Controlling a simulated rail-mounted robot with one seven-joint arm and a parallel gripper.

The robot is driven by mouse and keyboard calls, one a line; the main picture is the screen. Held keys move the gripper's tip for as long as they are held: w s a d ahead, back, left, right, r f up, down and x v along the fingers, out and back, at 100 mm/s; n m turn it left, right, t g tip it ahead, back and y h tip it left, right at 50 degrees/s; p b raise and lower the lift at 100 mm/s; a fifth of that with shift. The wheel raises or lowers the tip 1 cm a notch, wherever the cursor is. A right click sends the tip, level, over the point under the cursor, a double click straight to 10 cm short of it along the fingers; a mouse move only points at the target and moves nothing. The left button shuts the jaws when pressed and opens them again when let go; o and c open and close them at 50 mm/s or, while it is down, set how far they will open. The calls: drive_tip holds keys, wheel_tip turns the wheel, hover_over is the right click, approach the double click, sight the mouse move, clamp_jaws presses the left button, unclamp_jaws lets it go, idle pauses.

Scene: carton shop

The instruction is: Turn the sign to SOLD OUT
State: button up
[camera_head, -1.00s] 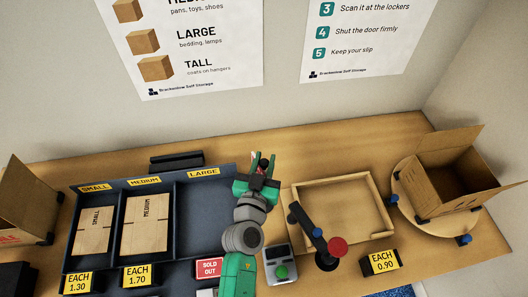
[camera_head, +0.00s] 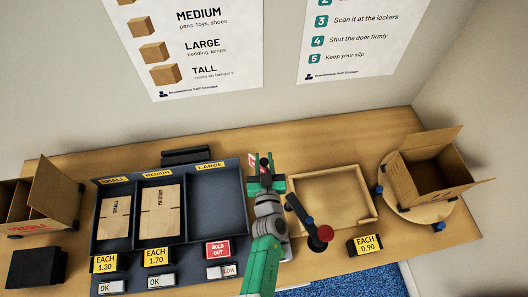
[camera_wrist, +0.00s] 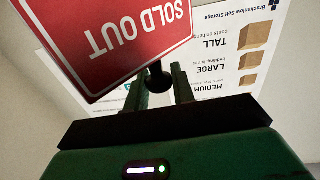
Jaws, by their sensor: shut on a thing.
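A red sign with white SOLD OUT lettering (camera_wrist: 115,40) fills the upper left of the wrist view, its words upside down there. In the head view only a small red and white part of it (camera_head: 253,160) shows beside the gripper. My gripper (camera_wrist: 158,82) is shut on a dark round knob that touches the sign's lower edge in the wrist view. How the sign is mounted is hidden.
A red SOLD OUT tag (camera_head: 218,249) stands before the empty LARGE compartment (camera_head: 215,205). SMALL (camera_head: 114,217) and MEDIUM (camera_head: 160,212) hold flat cartons. A wooden tray (camera_head: 330,193), a red-knobbed lever (camera_head: 318,235) and an open carton (camera_head: 431,172) are to the right.

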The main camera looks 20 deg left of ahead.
drive_tip(key=shift+w+d+r+n+g+y+p, duration=0.15)
drive_tip(key=shift+n+g+y+p, duration=0.15)
drive_tip(key=shift+n+y+p, duration=0.2)
drive_tip(key=shift+s+r+n+g+y+p, duration=0.15)
drive_tip(key=shift+n+g+y+p, duration=0.2)
drive_tip(key=shift+y, duration=0.25)
drive_tip(key=shift+w+f+n+g+y+b, duration=0.1)
drive_tip(key=shift+f+n+g+y+b, duration=0.3)
drive_tip(key=shift+n+g+y, duration=0.6)
drive_tip(key=shift+f+n+g+y+b, duration=0.2)
drive_tip(key=shift+n+g+y+b, duration=0.6)
drive_tip(key=shift+g+y, duration=0.2)
drive_tip(key=n+g+y+b, duration=0.2)
drive_tip(key=n+g+b, duration=0.1)
drive_tip(key=g+b, duration=0.1)
drive_tip(key=shift+f+b, duration=0.15)
drive_tip(key=shift+b, duration=0.15)
drive_tip(key=n+g+y+b, duration=0.1)
drive_tip(key=g+b, duration=0.1)
drive_tip(key=b, duration=0.1)
drive_tip(key=shift+n+g, duration=0.25)
drive_tip(key=shift+r+g, duration=0.3)
drive_tip(key=o, duration=0.9)
drive_tip(key=shift+a+r, duration=0.1)
drive_tip(key=shift+a, duration=0.1)
